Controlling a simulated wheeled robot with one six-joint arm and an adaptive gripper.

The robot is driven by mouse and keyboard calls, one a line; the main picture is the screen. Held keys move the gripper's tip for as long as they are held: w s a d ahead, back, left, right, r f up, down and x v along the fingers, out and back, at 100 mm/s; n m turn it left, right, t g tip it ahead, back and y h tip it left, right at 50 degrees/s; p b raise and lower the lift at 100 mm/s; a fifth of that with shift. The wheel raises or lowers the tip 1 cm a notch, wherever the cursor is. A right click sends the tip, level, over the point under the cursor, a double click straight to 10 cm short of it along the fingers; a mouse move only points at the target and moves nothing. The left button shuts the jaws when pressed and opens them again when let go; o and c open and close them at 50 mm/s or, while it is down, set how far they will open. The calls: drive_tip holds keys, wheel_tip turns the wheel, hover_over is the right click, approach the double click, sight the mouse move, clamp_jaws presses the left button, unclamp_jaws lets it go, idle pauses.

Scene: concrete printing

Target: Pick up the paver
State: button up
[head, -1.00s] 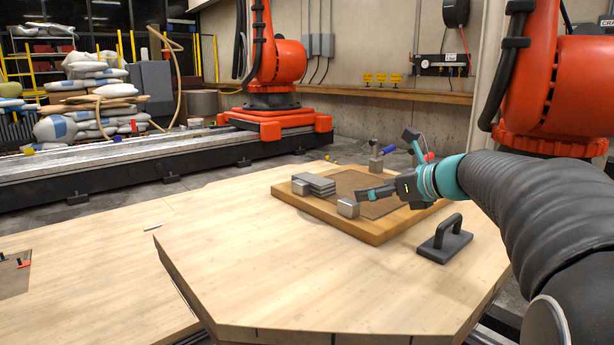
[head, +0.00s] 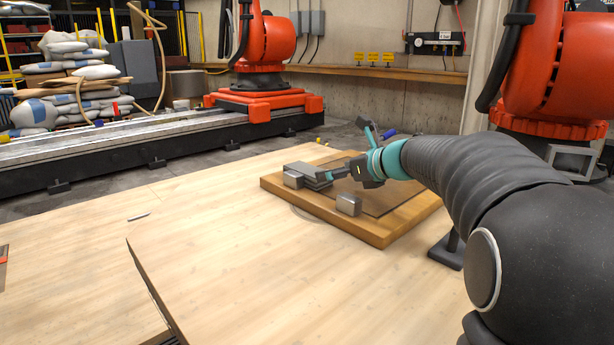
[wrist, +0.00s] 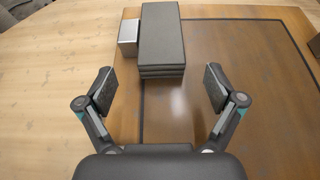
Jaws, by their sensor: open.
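Flat dark grey pavers lie in a neat stack (head: 311,171) on the wooden board (head: 375,232), near its left side. In the wrist view the stack (wrist: 162,35) is just ahead, with its near end close to my fingertips. My gripper (wrist: 160,80) is open and empty, its fingers spread wider than the stack. In the head view my gripper (head: 332,174) is at the right of the stack and hides part of it. I cannot tell its exact height above the board.
A small silver block (head: 292,180) stands against the stack's left side, also in the wrist view (wrist: 128,36). Another silver block (head: 348,204) stands at the board's front edge. A dark hand float (head: 447,250) is partly behind my arm. The front left of the table is clear.

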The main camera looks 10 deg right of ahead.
sight(307, 175)
drive_tip(key=shift+x, duration=2.65)
drive_tip(key=shift+r, duration=0.3)
clamp_jaws()
